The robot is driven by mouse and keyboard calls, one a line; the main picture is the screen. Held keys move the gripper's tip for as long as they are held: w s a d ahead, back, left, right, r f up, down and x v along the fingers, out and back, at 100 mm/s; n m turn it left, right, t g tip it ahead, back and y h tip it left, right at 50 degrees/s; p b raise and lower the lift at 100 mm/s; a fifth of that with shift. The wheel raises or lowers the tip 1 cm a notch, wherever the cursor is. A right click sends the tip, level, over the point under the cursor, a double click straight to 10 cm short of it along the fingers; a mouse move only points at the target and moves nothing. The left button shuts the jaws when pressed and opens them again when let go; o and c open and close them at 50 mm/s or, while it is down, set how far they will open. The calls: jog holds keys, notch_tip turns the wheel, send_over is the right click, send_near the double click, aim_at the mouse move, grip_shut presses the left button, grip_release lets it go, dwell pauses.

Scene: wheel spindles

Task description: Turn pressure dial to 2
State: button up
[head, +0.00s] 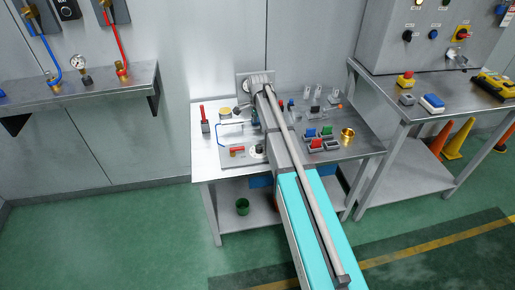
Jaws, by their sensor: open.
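No dial with a readable label "pressure" shows, and I cannot tell which one the task means. A small round black knob (259,149) sits on a plate on the middle table, close to the left side of my arm. A round white-faced gauge (77,62) stands on the wall shelf at the left; its reading is too small to make out. My arm reaches from the bottom right up over the middle table. My gripper cannot be made out; the far end of my arm hides that spot.
The middle metal table (205,165) carries a red-handled lever (204,115), a red valve handle (237,151), coloured blocks (326,131) and a brass ring (347,135). A control cabinet (400,55) with knobs stands on the right table. Green floor at the left is clear.

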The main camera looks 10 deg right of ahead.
aim_at(259, 146)
jog(key=shift+f, duration=0.15)
notch_tip(259, 146, down, 13)
jog(key=b, duration=1.3)
jog(key=shift+d+f+b, duration=0.1)
jog(key=shift+f+b, duration=0.1)
jog(key=shift+b, duration=0.1)
